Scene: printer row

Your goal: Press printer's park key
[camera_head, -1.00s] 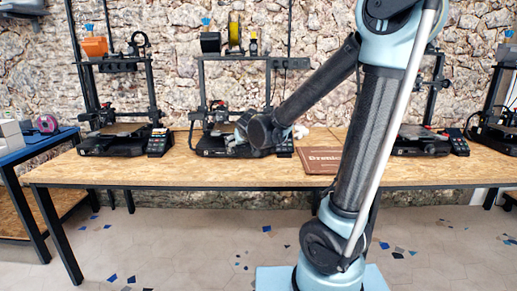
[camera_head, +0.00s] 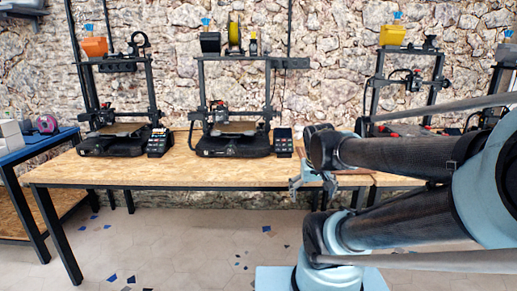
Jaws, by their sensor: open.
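Black 3D printers stand in a row on a wooden table: one at left (camera_head: 112,146), one in the middle (camera_head: 232,147) and one at right (camera_head: 400,128), partly hidden by my arm. A small dark control panel (camera_head: 284,142) stands just right of the middle printer. Another panel (camera_head: 158,142) stands by the left printer. The park key is too small to make out. My gripper (camera_head: 308,187) is open and empty, pointing down around the table's front edge, right of and lower in the picture than the middle printer's panel. It appears apart from the panel.
The wooden table (camera_head: 150,175) has a clear front strip left of my gripper. A blue-topped table (camera_head: 40,145) stands at far left. The brown sign is mostly hidden behind my arm.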

